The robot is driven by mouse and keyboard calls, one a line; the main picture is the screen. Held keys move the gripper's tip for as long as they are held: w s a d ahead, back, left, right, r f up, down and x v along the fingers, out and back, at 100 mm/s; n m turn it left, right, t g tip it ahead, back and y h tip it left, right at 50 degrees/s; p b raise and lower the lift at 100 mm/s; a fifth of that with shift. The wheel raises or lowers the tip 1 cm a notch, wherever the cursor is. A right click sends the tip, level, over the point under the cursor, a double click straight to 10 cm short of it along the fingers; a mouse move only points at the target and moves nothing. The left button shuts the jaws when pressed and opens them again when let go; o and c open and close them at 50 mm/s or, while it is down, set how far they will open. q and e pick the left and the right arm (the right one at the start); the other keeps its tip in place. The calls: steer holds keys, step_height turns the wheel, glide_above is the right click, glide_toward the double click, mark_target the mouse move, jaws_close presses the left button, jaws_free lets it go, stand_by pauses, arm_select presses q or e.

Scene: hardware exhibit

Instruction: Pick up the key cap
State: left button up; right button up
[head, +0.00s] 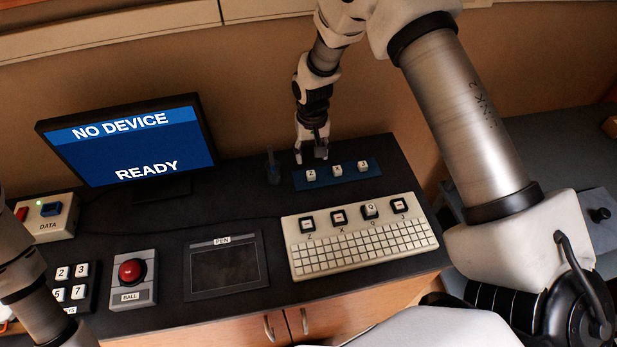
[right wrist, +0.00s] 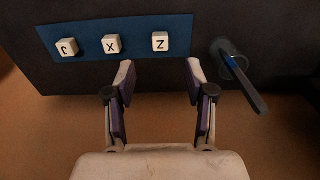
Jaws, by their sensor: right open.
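Three white key caps sit in a row on a blue mat (head: 350,181): a Z cap (head: 311,174), an X cap (head: 337,170) and a third cap (head: 362,166) that seems to read J. My right gripper (head: 311,157) is open and empty just behind the Z cap. In the right wrist view the Z cap (right wrist: 160,41) lies ahead of the gap between the fingertips (right wrist: 160,75), apart from them. A keyboard (head: 362,244) has several large key places along its top. One bears a white Q cap (head: 370,208); the others look dark. My left gripper is out of view.
A pen in a holder (head: 272,168) stands close left of the mat; it also shows in the right wrist view (right wrist: 238,72). A pen pad (head: 225,266), a red ball button box (head: 133,280), a number pad (head: 68,285) and a monitor (head: 130,145) stand left.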

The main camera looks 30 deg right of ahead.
steer(key=p, duration=0.2)
glide_above(311, 173)
steer(key=f, duration=0.4)
steer(key=shift+w+a, duration=0.1)
steer(key=shift+w, duration=0.15)
steer(key=f, duration=0.2)
steer(key=f+p, duration=0.1)
steer(key=shift+s+f, duration=0.4)
steer(key=shift+w+f, duration=0.15)
steer(key=shift+f, duration=0.15)
steer(key=c, duration=0.5)
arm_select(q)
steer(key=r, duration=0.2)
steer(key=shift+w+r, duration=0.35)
arm_select(e)
steer(key=c, duration=0.3)
